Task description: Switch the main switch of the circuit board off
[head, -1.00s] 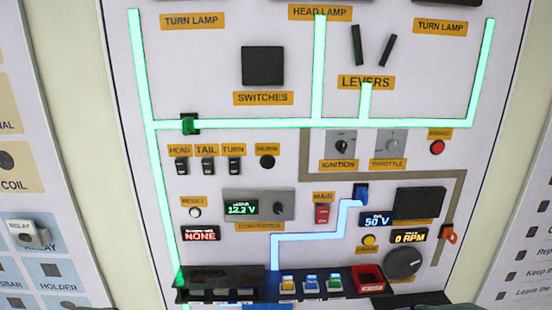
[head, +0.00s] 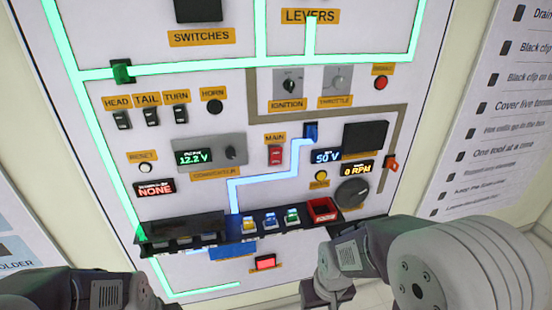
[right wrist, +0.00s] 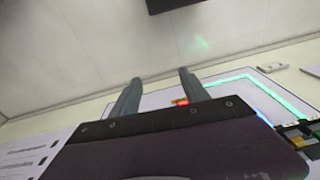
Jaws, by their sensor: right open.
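The circuit board (head: 210,110) is a white upright panel with glowing green and blue tracks. Its main switch (head: 275,156) is a small red rocker below the yellow MAIN label (head: 289,137), between the converter and the 50 V display. Nothing touches the switch, and its exact position is too small to read. My right gripper (right wrist: 160,88) is open and empty in the right wrist view, its two fingers apart. The board shows at a slant beyond it, and I cannot make out the main switch there. In the head view, only part of my left arm shows, at lower left.
A dark tray (head: 180,228) with coloured parts juts out below the switch, beside a red bin (head: 321,211). The 50 V display (head: 325,156) is lit. Space before the switch looks clear.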

